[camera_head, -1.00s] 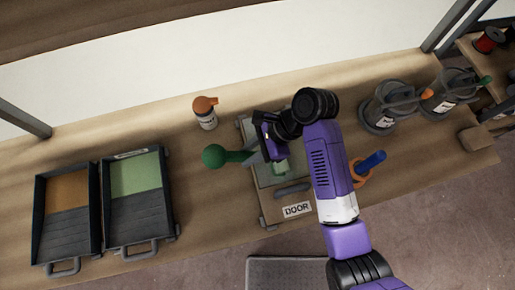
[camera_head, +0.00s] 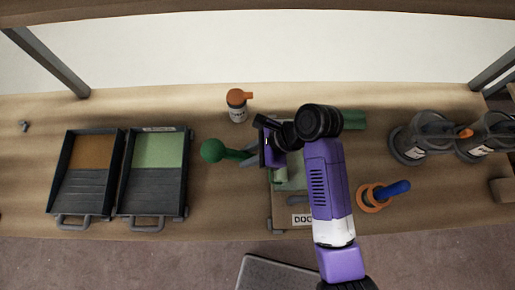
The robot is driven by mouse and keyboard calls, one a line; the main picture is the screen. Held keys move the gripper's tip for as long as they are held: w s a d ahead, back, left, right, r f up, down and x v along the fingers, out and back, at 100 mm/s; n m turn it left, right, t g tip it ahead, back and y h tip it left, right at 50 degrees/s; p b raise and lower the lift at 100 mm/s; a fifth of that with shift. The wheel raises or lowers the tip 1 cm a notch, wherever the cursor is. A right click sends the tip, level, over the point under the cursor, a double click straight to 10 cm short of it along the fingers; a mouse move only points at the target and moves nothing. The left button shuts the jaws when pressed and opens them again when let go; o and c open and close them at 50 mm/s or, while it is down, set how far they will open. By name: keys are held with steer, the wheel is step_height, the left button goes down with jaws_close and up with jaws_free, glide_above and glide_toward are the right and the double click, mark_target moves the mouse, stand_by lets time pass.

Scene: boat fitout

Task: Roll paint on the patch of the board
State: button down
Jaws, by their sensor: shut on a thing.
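The board (camera_head: 279,211) lies flat on the bench, with a "DOOR" label (camera_head: 302,219) at its near edge. Green shows on its face (camera_head: 291,176) beside my arm, but I cannot tell whether this is paint or the roller's sleeve. My gripper (camera_head: 268,152) is over the board's left part, shut on a roller with a round-ended green handle (camera_head: 226,152) that points left. My arm hides the roller's head and much of the board, so contact cannot be told. A tray with green paint (camera_head: 158,150) and one with orange-brown paint (camera_head: 93,153) stand at left.
An orange-capped bottle (camera_head: 237,108) stands behind the board. A blue-handled tool (camera_head: 392,189) with an orange ring lies to the right. Grey cans (camera_head: 418,140) stand farther right. A green strip (camera_head: 352,119) shows beyond my arm. Bench between trays and handle is clear.

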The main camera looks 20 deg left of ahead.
mark_target(248, 155)
steer(key=shift+r, duration=0.1)
steer(key=shift+r, duration=4)
